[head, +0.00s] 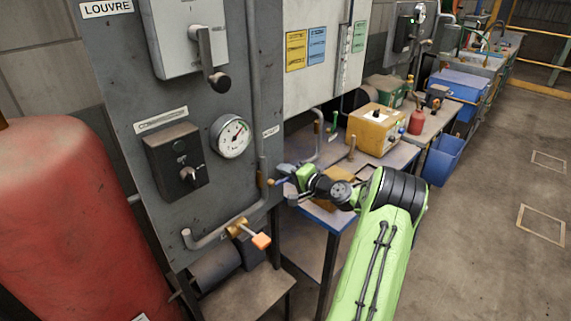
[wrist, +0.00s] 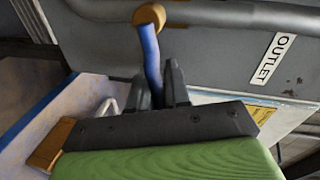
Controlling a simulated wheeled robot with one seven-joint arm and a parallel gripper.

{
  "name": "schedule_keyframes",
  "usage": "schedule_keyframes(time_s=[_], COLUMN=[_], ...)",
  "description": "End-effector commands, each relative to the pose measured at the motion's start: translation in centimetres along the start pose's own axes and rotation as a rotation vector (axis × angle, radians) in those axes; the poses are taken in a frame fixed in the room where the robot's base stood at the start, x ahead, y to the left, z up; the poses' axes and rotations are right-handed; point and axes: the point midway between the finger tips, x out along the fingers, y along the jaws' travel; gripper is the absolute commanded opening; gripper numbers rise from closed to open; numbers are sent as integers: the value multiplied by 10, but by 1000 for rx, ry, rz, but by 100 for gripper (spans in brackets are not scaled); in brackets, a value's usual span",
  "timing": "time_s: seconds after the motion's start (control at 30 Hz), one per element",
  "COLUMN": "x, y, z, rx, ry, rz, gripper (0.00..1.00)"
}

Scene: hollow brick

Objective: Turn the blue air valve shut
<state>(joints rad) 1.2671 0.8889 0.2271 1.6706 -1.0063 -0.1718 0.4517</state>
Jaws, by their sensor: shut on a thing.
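The blue air valve (wrist: 150,52) has a blue lever on a brass body (wrist: 148,14) on a grey pipe. In the wrist view the lever stands roughly across the pipe, and its free end runs between my fingers. My gripper (wrist: 162,88) is shut on this lever. In the head view my gripper (head: 283,176) is at the right edge of the grey panel, beside the small blue lever (head: 277,182). The fingers hide the lever's tip.
An orange-handled valve (head: 260,241) sits lower on the panel (head: 160,90), below a pressure gauge (head: 230,136). A red tank (head: 70,220) stands left. A workbench with a yellow box (head: 376,128) lies behind my arm. The floor at right is clear.

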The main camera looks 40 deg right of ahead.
Motion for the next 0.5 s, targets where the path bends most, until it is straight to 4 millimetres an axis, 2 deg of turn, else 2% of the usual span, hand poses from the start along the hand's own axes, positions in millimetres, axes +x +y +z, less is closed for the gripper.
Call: schedule_keyframes(time_s=[0.2, 0.5], x=[1, 2], y=[7, 13], z=[1, 2], rx=[127, 212], ry=[-26, -41], rz=[4, 4], gripper=[0, 0])
